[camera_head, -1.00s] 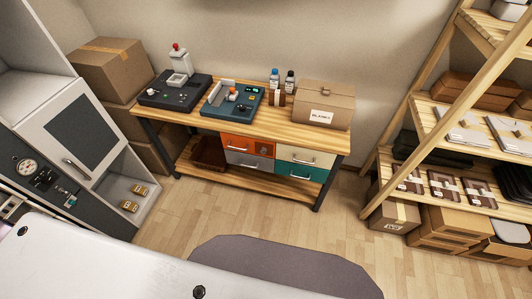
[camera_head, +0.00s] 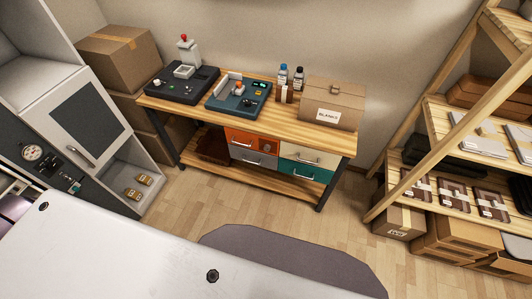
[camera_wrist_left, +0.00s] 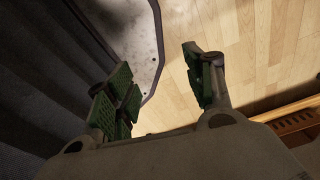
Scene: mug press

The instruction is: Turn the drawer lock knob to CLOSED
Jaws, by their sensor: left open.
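A block of drawers hangs under the workbench, with an orange drawer (camera_head: 243,137) at top left, a grey one (camera_head: 253,158) below it, and cream (camera_head: 310,155) and teal (camera_head: 306,170) ones on the right. A small dark round shape, possibly the lock knob (camera_head: 267,147), shows at the right of the orange front; its setting is too small to read. In the left wrist view my left gripper (camera_wrist_left: 157,85) is open and empty, its green-padded fingers apart over the floor. It does not show in the head view. My right gripper is not in view.
The wooden workbench (camera_head: 308,130) carries two dark devices, bottles and a cardboard box (camera_head: 334,103). A wooden shelf rack (camera_head: 450,195) stands right and a grey cabinet (camera_head: 75,110) left. A dark mat (camera_head: 290,265) lies in front; the wooden floor (camera_head: 345,220) there is clear.

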